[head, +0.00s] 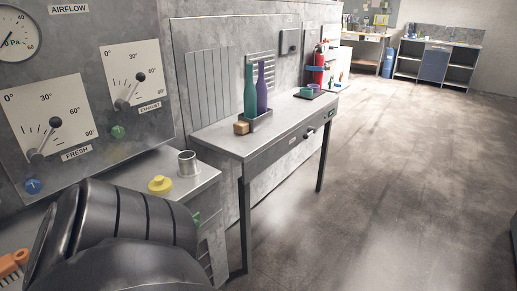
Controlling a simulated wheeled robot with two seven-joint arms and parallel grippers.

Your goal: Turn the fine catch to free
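I cannot make out a catch marked "fine" in the head view. The grey table (222,142) along the wall has a front panel with a small pale label (291,141) too small to read. A dark knob or handle with a light part (309,132) sits to the right of that label. A dark arm link of mine fills the lower left. Neither gripper shows.
An airflow panel (88,72) with FRESH and EXHAUST levers is at left. A metal cup (187,163) and a yellow object (160,185) stand on a lower cabinet. A tan block (241,128) is by the tray. The floor (400,190) at right is clear.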

